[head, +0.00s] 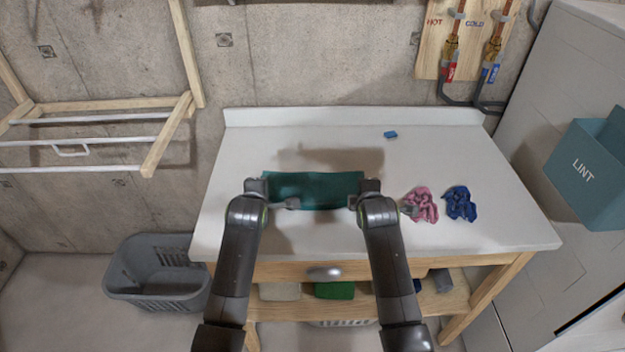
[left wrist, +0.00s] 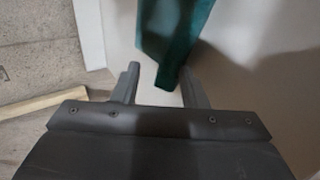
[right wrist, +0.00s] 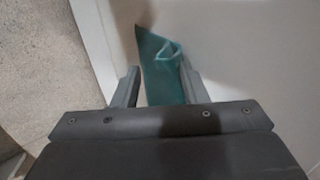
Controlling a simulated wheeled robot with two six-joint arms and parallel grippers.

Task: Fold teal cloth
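The teal cloth (head: 312,190) is a wide strip spanning the gap between my two grippers over the middle of the white worktop. Its left end (left wrist: 165,60) narrows to a corner beside one finger of my left gripper (head: 268,194). That gripper's fingers stand apart in the left wrist view (left wrist: 158,82). My right gripper (head: 363,194) is at the cloth's other end, its fingers also apart in the right wrist view (right wrist: 160,82). There the cloth (right wrist: 163,75) lies between the fingers, against one of them, with a curled edge. Whether it touches the worktop is unclear.
The white worktop (head: 450,150) has free room behind and left of the cloth. A pink crumpled cloth (head: 422,205) and a blue one (head: 460,203) lie to the right. A small blue block (head: 390,135) lies at the back. A grey basket (head: 160,285) stands on the floor left.

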